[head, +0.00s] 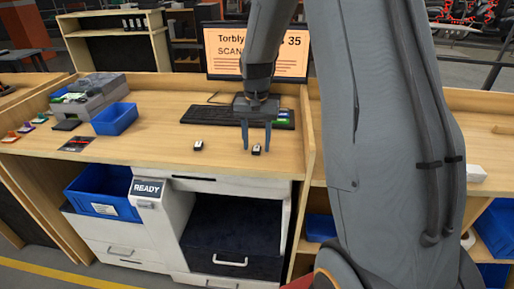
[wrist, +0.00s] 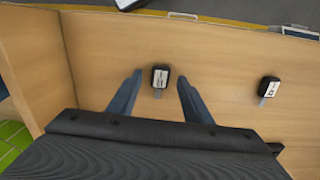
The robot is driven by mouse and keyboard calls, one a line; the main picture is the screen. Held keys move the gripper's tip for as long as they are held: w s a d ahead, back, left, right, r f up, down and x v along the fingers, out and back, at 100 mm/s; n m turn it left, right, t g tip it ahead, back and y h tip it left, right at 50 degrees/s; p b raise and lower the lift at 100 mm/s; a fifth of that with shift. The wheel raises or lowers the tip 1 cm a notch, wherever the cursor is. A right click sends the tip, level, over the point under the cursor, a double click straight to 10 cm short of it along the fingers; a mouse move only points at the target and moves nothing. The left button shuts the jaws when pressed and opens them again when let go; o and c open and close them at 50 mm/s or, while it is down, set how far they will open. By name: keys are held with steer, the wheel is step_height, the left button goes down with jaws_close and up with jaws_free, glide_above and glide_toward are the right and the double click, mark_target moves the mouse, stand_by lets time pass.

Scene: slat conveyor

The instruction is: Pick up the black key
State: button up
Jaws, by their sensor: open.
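A small black key (head: 256,150) with a white label and a grey metal end lies on the wooden desk. In the wrist view the same key (wrist: 160,78) lies between the fingertips of my gripper (wrist: 160,80), with clear gaps on both sides. My gripper (head: 256,146) is open, pointing down over this key; its height above the desk is hard to tell. A second, similar black key (head: 198,146) lies to the left in the head view. It shows at the right in the wrist view (wrist: 268,87).
Behind my gripper are a keyboard (head: 190,113) and a monitor (head: 222,42). A blue bin (head: 115,119) and a grey box (head: 100,95) stand on the left. A wooden divider (wrist: 28,50) stands near the gripper. The desk between the two keys is clear.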

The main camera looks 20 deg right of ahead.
mark_target(256, 148)
steer(key=shift+f, duration=0.35)
steer(key=shift+c, duration=0.4)
steer(key=c, duration=1.1)
steer(key=shift+o, duration=0.2)
steer(key=shift+r, duration=0.1)
step_height(256, 148, up, 10)
steer(key=b, duration=0.3)
